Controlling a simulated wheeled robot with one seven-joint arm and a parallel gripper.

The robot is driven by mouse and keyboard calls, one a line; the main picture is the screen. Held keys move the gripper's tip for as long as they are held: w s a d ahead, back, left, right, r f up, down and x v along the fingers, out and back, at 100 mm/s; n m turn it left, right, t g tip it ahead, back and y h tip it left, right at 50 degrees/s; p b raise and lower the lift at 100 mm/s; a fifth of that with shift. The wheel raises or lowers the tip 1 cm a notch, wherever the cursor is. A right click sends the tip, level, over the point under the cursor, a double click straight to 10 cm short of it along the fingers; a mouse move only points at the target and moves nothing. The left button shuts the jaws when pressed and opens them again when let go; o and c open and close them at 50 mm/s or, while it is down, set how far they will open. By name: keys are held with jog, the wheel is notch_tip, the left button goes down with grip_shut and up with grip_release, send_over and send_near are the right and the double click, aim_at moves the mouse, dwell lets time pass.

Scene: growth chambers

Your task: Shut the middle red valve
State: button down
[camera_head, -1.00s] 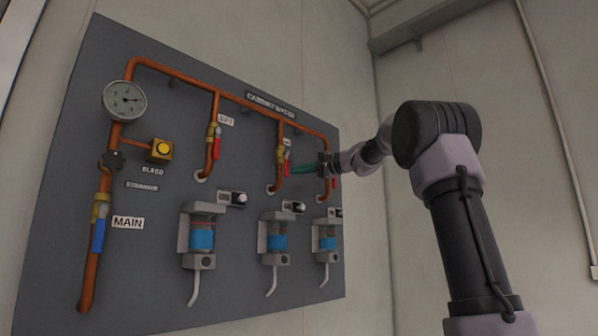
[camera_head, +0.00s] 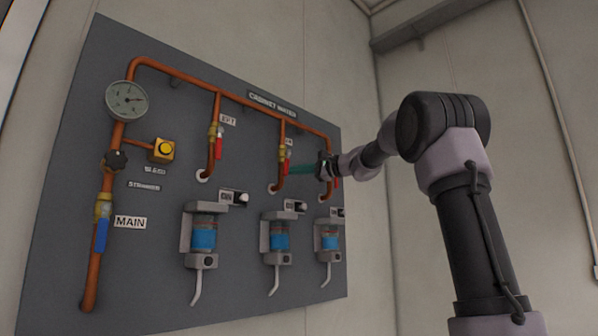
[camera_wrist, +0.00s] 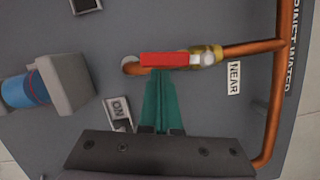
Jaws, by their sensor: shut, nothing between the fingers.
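The middle red valve (camera_head: 287,156) sits on the middle copper drop pipe of the grey panel, partly behind my fingertips. In the wrist view its red handle (camera_wrist: 165,59) lies in line with the pipe, beside a brass body and a NEAR label (camera_wrist: 234,79). My gripper (camera_head: 291,168) reaches in from the right with green fingers. In the wrist view the gripper (camera_wrist: 160,74) is shut, with nothing between the fingers. The fingertips are at the handle's long edge, near its middle; I cannot tell whether they touch it.
A left red valve (camera_head: 218,148) and a right red valve (camera_head: 337,182), mostly hidden by my gripper, flank it. A blue MAIN handle (camera_head: 101,235), a gauge (camera_head: 126,100) and a yellow bleed fitting (camera_head: 161,150) are at the left. Filter cups (camera_head: 279,236) and switches line the panel below.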

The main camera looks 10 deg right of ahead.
aim_at(285, 163)
jog(key=m, duration=0.1)
jog(key=s+a+m, duration=0.1)
jog(key=shift+a+f+m+t, duration=0.1)
jog(key=shift+a+m+t, duration=0.2)
jog(key=shift+m, duration=0.1)
jog(key=m, duration=0.1)
jog(key=s+a+m+t, duration=0.1)
jog(key=m, duration=0.1)
jog(key=a+m, duration=0.1)
jog(key=m, duration=0.1)
jog(key=shift+s+r, duration=0.2)
jog(key=shift+r, duration=0.1)
jog(key=m, duration=0.1)
jog(key=m+t, duration=0.1)
jog(key=a+m, duration=0.1)
jog(key=shift+s+r+h, duration=0.3)
jog(key=shift+s+r, duration=0.05)
jog(key=shift+r, duration=0.05)
jog(key=m, duration=0.1)
jog(key=m+t, duration=0.1)
jog(key=r+m+h, duration=0.1)
jog(key=m, duration=0.1)
jog(key=shift+s+a, duration=0.25)
jog(key=shift+a, duration=0.15)
